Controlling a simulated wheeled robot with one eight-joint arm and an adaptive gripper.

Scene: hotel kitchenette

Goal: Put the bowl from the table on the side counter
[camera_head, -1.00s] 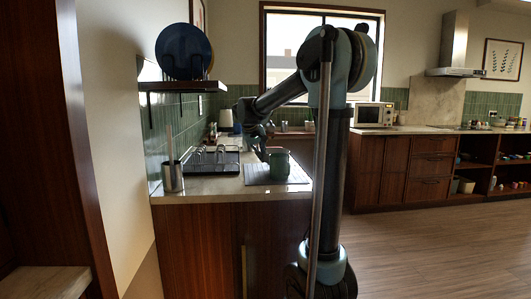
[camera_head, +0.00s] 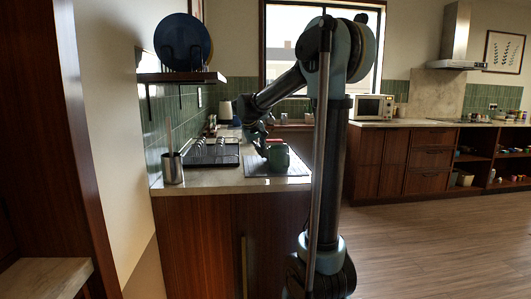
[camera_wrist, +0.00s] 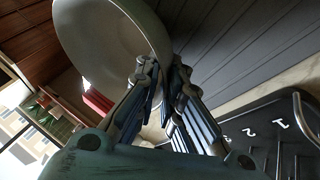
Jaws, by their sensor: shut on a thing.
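The bowl (camera_wrist: 95,35) is pale grey-green and shows large at the top left of the wrist view, tilted. My gripper (camera_wrist: 160,75) is shut on its rim. The grey ribbed mat (camera_wrist: 235,40) lies beyond the bowl and fingers. In the head view, the end of my arm is over the counter (camera_head: 215,183), at the mat (camera_head: 292,168). A teal-green shape (camera_head: 278,157) shows there. I cannot tell whether it is part of my wrist or the bowl. The fingertips are not clear in that view.
A black dish rack (camera_head: 212,153) stands left of the mat and shows in the wrist view (camera_wrist: 265,130). A metal utensil cup (camera_head: 172,168) stands at the counter's left front. A shelf (camera_head: 180,77) with a blue plate (camera_head: 184,42) hangs above. The floor (camera_head: 430,225) at right is clear.

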